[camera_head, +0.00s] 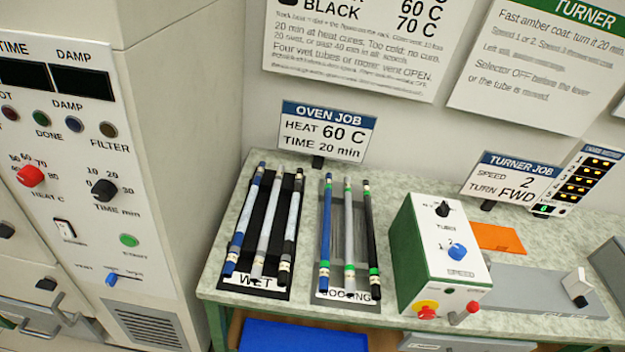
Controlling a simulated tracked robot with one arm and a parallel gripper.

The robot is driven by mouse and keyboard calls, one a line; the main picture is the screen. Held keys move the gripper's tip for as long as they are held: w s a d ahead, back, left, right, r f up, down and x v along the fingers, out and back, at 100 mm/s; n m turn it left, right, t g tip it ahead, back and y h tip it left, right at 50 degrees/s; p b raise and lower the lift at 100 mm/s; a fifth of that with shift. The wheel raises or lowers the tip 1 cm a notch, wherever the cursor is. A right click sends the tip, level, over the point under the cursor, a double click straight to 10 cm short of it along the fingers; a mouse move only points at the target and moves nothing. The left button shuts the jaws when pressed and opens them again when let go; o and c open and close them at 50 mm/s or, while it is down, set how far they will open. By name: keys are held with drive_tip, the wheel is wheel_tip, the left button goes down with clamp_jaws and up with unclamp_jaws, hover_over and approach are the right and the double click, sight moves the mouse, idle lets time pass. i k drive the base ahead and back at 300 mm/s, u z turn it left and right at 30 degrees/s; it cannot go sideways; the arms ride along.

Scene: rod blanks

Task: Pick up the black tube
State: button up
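Two black tubes show. One black tube (371,240) with green bands lies at the right of the mat labelled with a partly covered word, seemingly COOLING (345,296). Beside it lie a grey tube (349,235) and a blue tube (326,230), also green-banded. The other dark tube (292,225), black with pale patches, lies at the right of the WET mat (252,281). A pale grey tube (269,225) and a blue and pale tube (243,225) lie left of it. All lie lengthwise, side by side. My gripper is not in view.
A green and white control box (440,258) stands right of the tubes. An oven panel (70,150) stands at the left. An OVEN JOB sign (322,132) and a TURNER JOB sign (512,178) stand behind. An orange card (497,238) lies right. A blue surface (300,335) is below the bench.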

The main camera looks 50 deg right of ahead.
sight(374, 271)
drive_tip(key=z, duration=0.3)
drive_tip(key=i, duration=1.35)
drive_tip(key=z, duration=0.75)
